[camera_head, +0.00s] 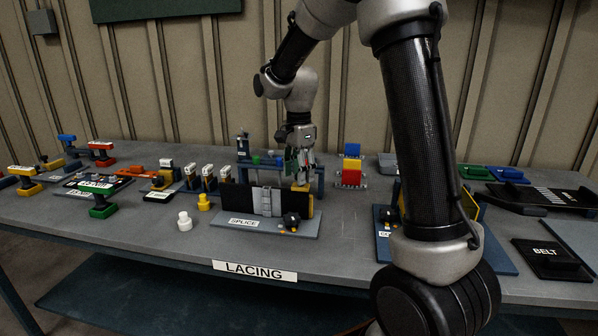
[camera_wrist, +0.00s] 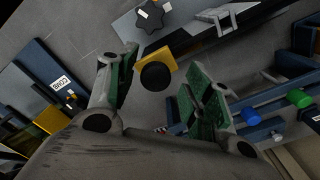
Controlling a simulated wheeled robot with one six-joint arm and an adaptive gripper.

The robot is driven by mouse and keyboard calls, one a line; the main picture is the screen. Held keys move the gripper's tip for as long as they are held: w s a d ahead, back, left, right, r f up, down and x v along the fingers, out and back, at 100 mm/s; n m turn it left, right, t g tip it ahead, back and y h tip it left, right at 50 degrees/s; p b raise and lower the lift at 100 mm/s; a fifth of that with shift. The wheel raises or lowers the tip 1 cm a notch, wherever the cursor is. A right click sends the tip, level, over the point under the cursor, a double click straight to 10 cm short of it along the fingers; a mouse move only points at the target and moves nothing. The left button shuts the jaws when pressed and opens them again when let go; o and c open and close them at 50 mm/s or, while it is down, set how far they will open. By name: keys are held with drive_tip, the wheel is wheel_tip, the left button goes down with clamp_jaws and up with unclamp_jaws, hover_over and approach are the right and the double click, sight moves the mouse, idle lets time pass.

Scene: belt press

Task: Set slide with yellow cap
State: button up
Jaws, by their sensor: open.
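My gripper (camera_head: 301,176) is open and points down at the right end of the splice fixture (camera_head: 232,222). In the wrist view its green-padded fingers (camera_wrist: 160,68) stand apart, with a yellow piece (camera_wrist: 169,60) bearing a round black knob (camera_wrist: 157,76) seen between them. I cannot tell whether the fingers touch it. In the head view a yellow part (camera_head: 301,187) shows just under the fingertips. A grey metal lacing piece (camera_head: 265,202) crosses the fixture's black upright plates. I cannot tell for certain which part is the slide with the yellow cap.
A small yellow knobbed piece (camera_head: 204,202) and a white one (camera_head: 184,221) stand left of the fixture. Red and blue blocks (camera_head: 351,172) stand to the right.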

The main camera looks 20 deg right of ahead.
wheel_tip(320, 180, up, 12)
idle(0.5)
idle(0.3)
